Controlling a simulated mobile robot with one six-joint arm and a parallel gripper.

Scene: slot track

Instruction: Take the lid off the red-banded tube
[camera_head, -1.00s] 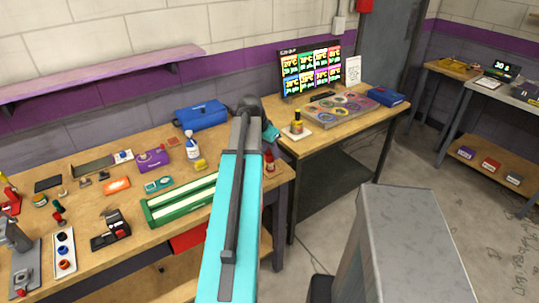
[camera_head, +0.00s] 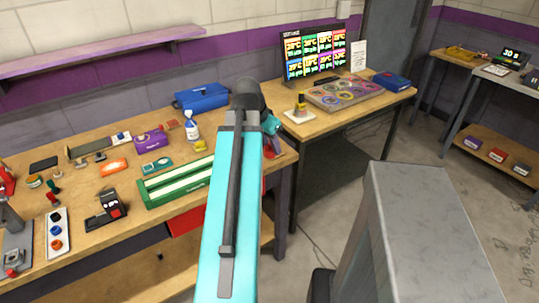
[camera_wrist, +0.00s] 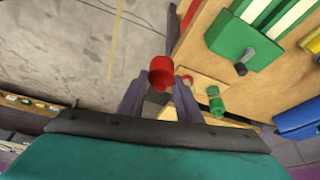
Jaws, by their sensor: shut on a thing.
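In the wrist view my gripper (camera_wrist: 158,92) is shut on a small red cylindrical piece, which looks like the red lid (camera_wrist: 161,73). It is held at the fingertips, with grey floor behind it in the picture. Just right of the fingers is a pale wooden holder (camera_wrist: 203,84). It carries a small red part (camera_wrist: 187,80), partly hidden by the right finger, which may be the red-banded tube. A green-topped piece (camera_wrist: 214,93) stands beside it. The lid looks apart from the holder.
A green block (camera_wrist: 243,47) lies on the bench by the holder, and a blue item (camera_wrist: 300,118) is at the right. In the head view the workbench (camera_head: 130,225) is crowded. A second table (camera_head: 340,122) with a monitor (camera_head: 315,50) stands to the right.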

